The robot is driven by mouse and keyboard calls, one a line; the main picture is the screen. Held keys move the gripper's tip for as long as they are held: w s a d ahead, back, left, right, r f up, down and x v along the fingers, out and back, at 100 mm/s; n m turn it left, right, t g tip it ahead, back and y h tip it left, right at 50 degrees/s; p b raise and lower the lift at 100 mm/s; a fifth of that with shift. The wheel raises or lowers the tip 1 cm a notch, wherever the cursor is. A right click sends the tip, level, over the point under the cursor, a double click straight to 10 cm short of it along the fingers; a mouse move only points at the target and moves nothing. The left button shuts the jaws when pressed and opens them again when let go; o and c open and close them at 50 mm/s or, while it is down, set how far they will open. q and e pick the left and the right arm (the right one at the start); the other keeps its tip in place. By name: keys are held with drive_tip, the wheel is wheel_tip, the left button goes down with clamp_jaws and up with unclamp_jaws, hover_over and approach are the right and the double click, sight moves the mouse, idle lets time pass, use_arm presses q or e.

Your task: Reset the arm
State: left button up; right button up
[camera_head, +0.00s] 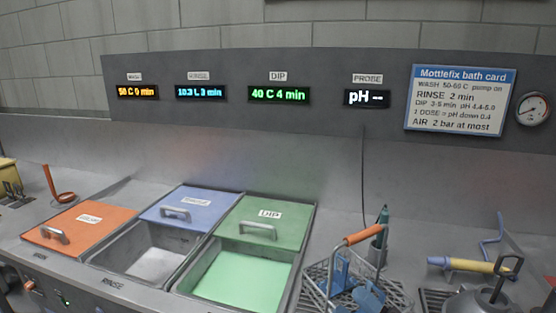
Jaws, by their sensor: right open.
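My right gripper (549,301) seems to show only as a dark part cut off at the lower right edge. It is open, and I see nothing held in it. My left gripper and arm are not in view. The wire basket (318,287) stands on the counter at the lower middle right, with an orange-topped handle and blue pieces inside. It is clear of both grippers as far as I can see.
The orange wash lid (75,222) is closed. The rinse tank (150,262) and green dip tank (235,278) are open in front, with lids behind. A yellow-and-blue tool (465,265) and grey vessel (478,303) occupy the right. A back panel (330,75) bounds the counter.

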drive_tip(key=s+d+f+m+g+h, duration=0.1)
drive_tip(key=s+d+f+m+h, duration=0.3)
drive_tip(key=f+m, duration=0.3)
drive_tip(key=s+d+f+m+g+h, duration=0.2)
drive_tip(key=s+d+f+m+h, duration=0.3)
drive_tip(key=f, duration=0.7)
drive_tip(key=s+d+f+m+g+h, duration=0.2)
drive_tip(key=s+d+f+m+h, duration=0.3)
drive_tip(key=s+f+m+h, duration=0.2)
wheel_tip(320, 180, down, 2)
drive_tip(key=m, duration=0.2)
drive_tip(key=shift+d+f+m, duration=0.15)
drive_tip(key=shift+d+m, duration=0.05)
drive_tip(key=shift+m, duration=0.1)
